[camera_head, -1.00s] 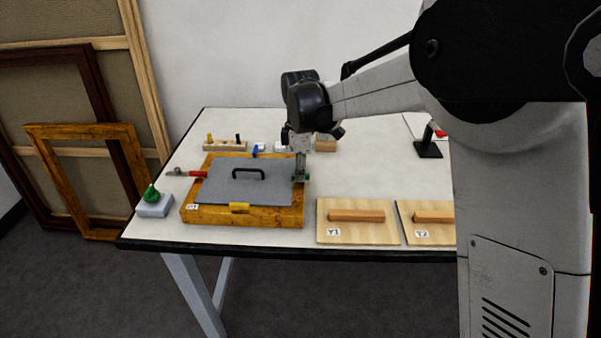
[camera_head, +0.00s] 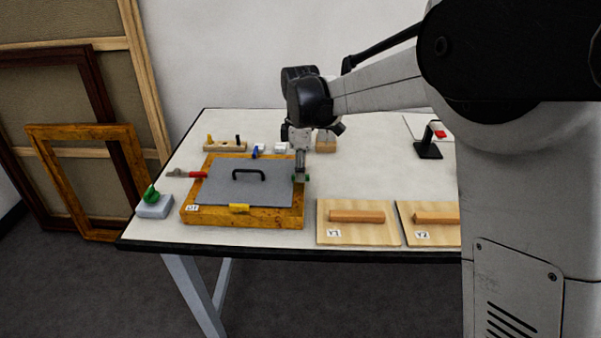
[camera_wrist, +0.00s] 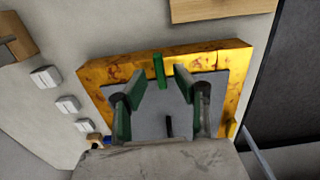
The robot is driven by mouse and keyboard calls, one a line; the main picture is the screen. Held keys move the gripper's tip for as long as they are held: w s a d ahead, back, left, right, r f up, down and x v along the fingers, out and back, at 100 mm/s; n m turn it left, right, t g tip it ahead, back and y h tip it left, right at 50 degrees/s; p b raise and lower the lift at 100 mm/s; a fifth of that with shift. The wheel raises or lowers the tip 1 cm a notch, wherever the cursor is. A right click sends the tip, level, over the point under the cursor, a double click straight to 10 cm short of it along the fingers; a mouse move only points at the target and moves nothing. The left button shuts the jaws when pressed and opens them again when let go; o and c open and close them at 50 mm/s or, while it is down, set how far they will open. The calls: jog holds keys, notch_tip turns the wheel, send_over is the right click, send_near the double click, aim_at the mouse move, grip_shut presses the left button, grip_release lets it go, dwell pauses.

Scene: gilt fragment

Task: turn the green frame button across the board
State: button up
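The gilt frame (camera_head: 270,216) lies flat on the table with a grey board (camera_head: 215,185) inside it, which carries a black handle (camera_head: 248,171). The green frame button (camera_wrist: 158,70) is a small bright green bar on the frame's right rail. In the wrist view its lower end appears to overlap the board's edge. My gripper (camera_wrist: 159,78) points down over this rail, its two fingers apart on either side of the button with visible gaps. In the head view my gripper (camera_head: 300,178) largely hides the button. Contact with the frame cannot be told.
Yellow (camera_head: 239,208), blue (camera_head: 255,151) and red (camera_head: 197,174) pieces sit around the frame's other sides. A green knob on a grey block (camera_head: 154,208) stands at left. Wooden panels with bars (camera_head: 358,235) lie at right. Small white blocks (camera_wrist: 46,77) lie behind the frame.

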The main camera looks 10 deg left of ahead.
notch_tip(320, 180, up, 11)
dwell(0.3)
jog(key=shift+f, duration=0.1)
jog(key=shift+d, duration=0.1)
jog(key=s+d+r+m+t, duration=0.25)
jog(key=s+d+m, duration=0.3)
jog(key=d, duration=0.35)
jog(key=s+d+r+m+t, duration=0.1)
jog(key=s+d+r+m, duration=0.25)
jog(key=s+d, duration=0.45)
jog(key=s+d+f+m+t, duration=0.2)
jog(key=s+d+f+m, duration=0.2)
jog(key=s+d+m, duration=0.1)
jog(key=s+d+f+m+t, duration=0.1)
jog(key=s+d+f+m, duration=0.3)
jog(key=s+d, duration=0.4)
jog(key=shift+s+d+f+m+t, duration=0.2)
jog(key=shift+s+m+t, duration=0.15)
jog(key=shift+s+m, duration=0.55)
